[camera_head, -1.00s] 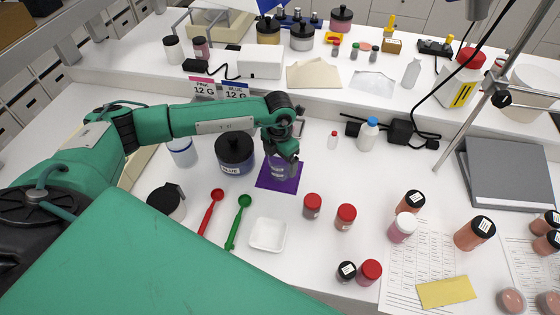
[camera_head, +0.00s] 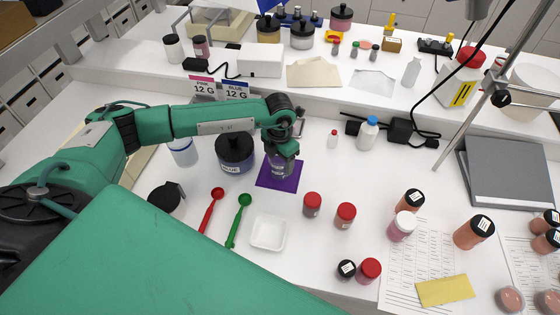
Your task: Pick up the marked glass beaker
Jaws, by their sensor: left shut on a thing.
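The glass beaker (camera_head: 280,166) stands over the purple mat (camera_head: 279,183), and its upper part is hidden by my left gripper. My left gripper (camera_head: 283,151) points down from above and is shut on the beaker. I cannot tell whether the beaker touches the mat or is just above it. My right gripper is not in view.
A blue-labelled jar with a black lid (camera_head: 235,152) stands close left of the beaker. A red spoon (camera_head: 211,209), a green spoon (camera_head: 238,219) and a white tray (camera_head: 268,233) lie in front. Red-lidded jars (camera_head: 312,205) stand to the right.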

